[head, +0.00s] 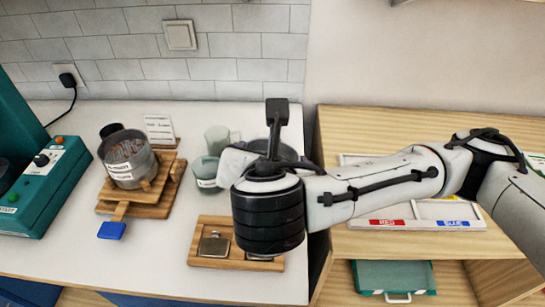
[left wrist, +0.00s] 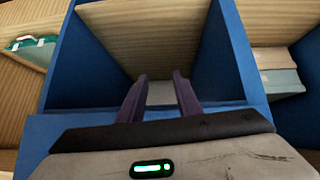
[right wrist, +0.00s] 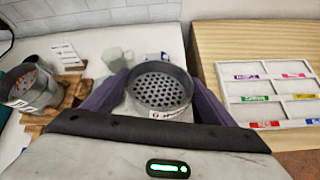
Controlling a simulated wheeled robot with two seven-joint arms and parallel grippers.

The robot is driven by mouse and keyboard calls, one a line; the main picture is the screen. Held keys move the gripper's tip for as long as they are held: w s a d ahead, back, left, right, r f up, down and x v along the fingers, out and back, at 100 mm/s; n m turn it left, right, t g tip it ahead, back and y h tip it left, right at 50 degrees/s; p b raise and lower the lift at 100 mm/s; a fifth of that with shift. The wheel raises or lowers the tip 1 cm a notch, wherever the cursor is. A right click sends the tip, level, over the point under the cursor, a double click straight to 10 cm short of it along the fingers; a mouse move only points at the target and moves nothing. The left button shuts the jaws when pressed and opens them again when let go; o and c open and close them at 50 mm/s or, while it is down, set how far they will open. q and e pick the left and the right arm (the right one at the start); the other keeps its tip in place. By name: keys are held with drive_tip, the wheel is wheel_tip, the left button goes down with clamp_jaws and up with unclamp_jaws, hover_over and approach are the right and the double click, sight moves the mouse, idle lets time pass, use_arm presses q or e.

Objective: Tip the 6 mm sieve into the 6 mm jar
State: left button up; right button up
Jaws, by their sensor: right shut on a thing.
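A dark grey round sieve (right wrist: 160,88) with a perforated floor is in the right wrist view, and a white label on its near side is too small to read. My right gripper (right wrist: 158,92) is shut on it, one purple finger on each side. No beads show on its floor. In the head view the sieve (head: 287,149) is partly hidden by my wrist. A clear jar (head: 206,172) with a white label stands left of my wrist; its label is not legible. My left gripper (left wrist: 158,95) shows only in the left wrist view, open and empty over a blue-walled compartment.
A stacked grey sieve with beads (head: 128,160) sits on a wooden stand (head: 150,200) at left. A clear mug (head: 217,138) stands behind the jar. A wooden tray (head: 205,259) holds a flat metal item. A green machine (head: 55,185) fills the left edge. A white colour-labelled tray (head: 470,213) lies right.

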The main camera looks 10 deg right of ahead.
drive_tip(key=shift+a+r+t, duration=0.2)
drive_tip(key=shift+r+t, duration=0.1)
drive_tip(key=shift+r, duration=0.2)
drive_tip(key=shift+d+r+h, duration=0.15)
drive_tip(key=shift+h, duration=0.15)
drive_tip(key=shift+r+n+t+h, duration=0.4)
drive_tip(key=shift+r+n+t, duration=0.2)
drive_tip(key=shift+r+t, duration=0.15)
drive_tip(key=shift+r, duration=0.15)
drive_tip(key=shift+h, duration=0.3)
